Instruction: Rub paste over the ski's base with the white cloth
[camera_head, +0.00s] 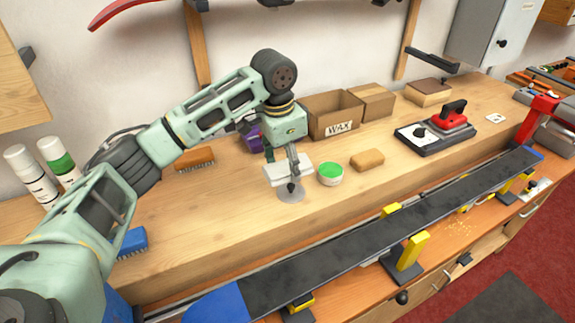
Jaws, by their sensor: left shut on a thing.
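The ski (350,238) lies base up along the front of the bench, held by yellow and black vise supports. Its base is black and its ends are blue. The fingers partly cover the cloth. A small white tub with a green top (330,175) stands right of the cloth. My right gripper is out of view.
A tan block (367,160) lies right of the tub. Brushes lie at the left, with two white bottles (31,178). Bare bench lies between the gripper and the ski.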

